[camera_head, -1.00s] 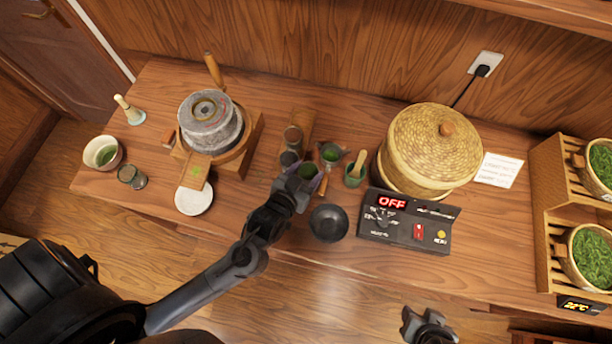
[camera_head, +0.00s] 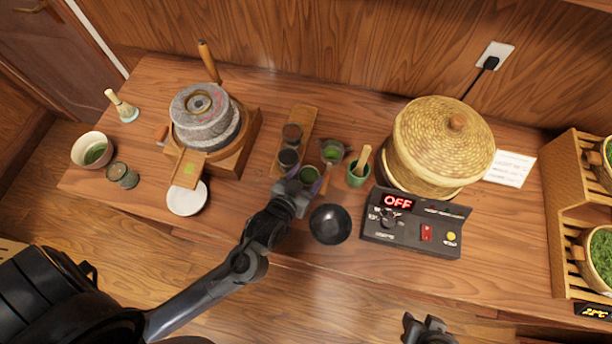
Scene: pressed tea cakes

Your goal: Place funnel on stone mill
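The grey stone mill (camera_head: 203,122) stands upright on a wooden base at the table's left, its round top showing a ring and a centre hole. A dark, round, bowl-shaped piece (camera_head: 330,224) lies near the table's front edge; it may be the funnel, but its underside is hidden. My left gripper (camera_head: 293,193) is above the table, just left of this dark piece and in front of the small cups. Its fingertips are too unclear to show whether it is open. My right gripper (camera_head: 422,326) is low in the picture, in front of the table, with its fingers apart and empty.
Small cups (camera_head: 288,158) stand on a wooden board behind my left gripper. A green cup (camera_head: 358,174), a control box (camera_head: 414,222) reading OFF and a lidded basket (camera_head: 440,145) are to the right. A white plate (camera_head: 186,199) lies before the mill.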

